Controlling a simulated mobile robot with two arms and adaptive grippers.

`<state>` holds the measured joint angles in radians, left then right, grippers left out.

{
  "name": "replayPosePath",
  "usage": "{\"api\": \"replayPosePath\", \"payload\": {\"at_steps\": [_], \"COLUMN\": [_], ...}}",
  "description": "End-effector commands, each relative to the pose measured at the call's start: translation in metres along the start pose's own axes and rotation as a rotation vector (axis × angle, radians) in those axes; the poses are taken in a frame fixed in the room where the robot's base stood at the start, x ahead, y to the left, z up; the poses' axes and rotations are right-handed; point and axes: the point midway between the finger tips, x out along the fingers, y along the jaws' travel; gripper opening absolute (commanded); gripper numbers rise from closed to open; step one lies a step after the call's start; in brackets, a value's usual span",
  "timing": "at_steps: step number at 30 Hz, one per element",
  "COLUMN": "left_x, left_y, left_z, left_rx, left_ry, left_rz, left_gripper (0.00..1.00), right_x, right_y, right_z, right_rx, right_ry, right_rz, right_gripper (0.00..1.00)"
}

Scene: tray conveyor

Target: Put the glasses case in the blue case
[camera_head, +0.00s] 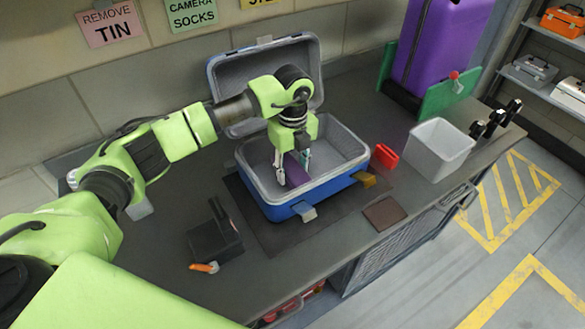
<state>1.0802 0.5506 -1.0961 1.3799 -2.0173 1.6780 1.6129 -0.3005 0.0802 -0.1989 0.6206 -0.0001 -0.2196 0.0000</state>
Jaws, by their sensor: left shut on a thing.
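The blue case (327,187) lies open on the counter with a grey lining, its lid raised at the back. My left gripper (292,173) points down inside the case and is shut on a purple object, which looks like the glasses case (297,172). Part of the glasses case is hidden by the fingers. Whether it touches the case floor is hard to tell. My right gripper is not in view.
A black box (215,241) with an orange item beside it stands front left. A red object (385,156), a grey bin (440,150) and a brown flat square (384,213) are right of the case. A purple suitcase (440,40) stands at the back.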

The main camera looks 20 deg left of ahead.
Motion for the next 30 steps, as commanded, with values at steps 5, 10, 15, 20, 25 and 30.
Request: {"api": "replayPosePath", "payload": {"at_steps": [5,10,15,20,25,30], "left_x": [0.004,0.003,0.003,-0.003,-0.029,-0.067], "left_y": [0.000,0.000,0.000,0.000,-0.001,-0.001], "left_z": [0.000,0.000,0.000,0.000,0.001,0.001], "left_rx": [0.000,0.000,0.000,0.000,0.002,0.000], "left_ry": [0.000,0.000,0.000,-0.001,-0.002,-0.003], "left_rz": [0.000,0.000,0.000,-0.001,-0.005,-0.004], "left_gripper": [0.15,0.55,0.55,0.55,0.55,0.55], "right_x": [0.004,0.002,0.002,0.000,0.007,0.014], "right_y": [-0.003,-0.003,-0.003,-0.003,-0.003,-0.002], "right_z": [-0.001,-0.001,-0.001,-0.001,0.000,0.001], "right_rx": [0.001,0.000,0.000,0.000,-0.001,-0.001], "right_ry": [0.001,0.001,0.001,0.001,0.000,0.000], "right_rz": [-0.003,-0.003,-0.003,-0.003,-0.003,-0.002], "right_gripper": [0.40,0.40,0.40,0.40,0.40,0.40]}}
